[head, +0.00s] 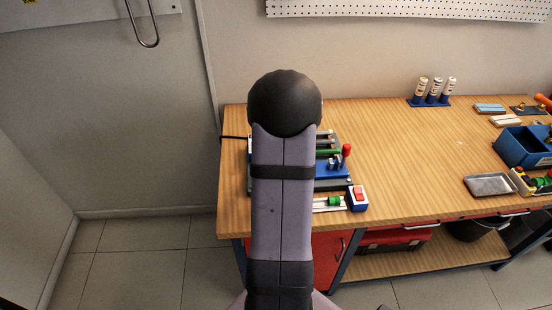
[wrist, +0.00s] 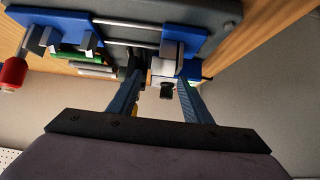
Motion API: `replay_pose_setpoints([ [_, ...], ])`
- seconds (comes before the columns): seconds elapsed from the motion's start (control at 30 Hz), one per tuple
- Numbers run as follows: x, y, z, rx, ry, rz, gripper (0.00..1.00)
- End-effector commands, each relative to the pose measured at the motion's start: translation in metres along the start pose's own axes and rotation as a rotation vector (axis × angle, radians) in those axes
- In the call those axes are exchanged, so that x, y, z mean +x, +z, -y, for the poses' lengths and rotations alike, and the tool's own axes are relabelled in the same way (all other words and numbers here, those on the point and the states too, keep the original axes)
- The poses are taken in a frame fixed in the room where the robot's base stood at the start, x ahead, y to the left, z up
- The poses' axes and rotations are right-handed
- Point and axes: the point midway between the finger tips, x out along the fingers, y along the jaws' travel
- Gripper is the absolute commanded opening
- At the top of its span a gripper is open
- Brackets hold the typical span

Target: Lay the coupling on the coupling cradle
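My gripper (wrist: 158,82) has its two fingers spread apart in the wrist view. The fingertips reach to a fixture with blue blocks and metal rods, on either side of a small white-and-grey block (wrist: 163,68) with a dark end. I cannot tell whether the fingers touch that block or whether it is the coupling or part of the cradle. In the head view my arm hides my gripper and much of the fixture (head: 333,168) on the bench. A green piece (head: 334,201) sits on a pale strip at the front. The coupling and its cradle cannot be clearly told apart.
A red knob (wrist: 13,72) stands out at the left of the fixture in the wrist view. A switch box (head: 358,198) sits at the bench front. A metal tray (head: 489,185) and blue bin (head: 521,147) stand right. The middle of the wooden bench (head: 410,150) is clear.

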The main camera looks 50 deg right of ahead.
Motion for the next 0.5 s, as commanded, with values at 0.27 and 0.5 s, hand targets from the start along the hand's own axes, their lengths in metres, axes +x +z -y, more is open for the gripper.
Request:
replay_pose_setpoints([
  [0.27, 0.0008, 0.0116, 0.0027, -0.007, -0.005, 0.028, 0.49],
  [0.5, -0.0037, 0.0084, 0.0021, -0.006, -0.004, 0.021, 0.49],
])
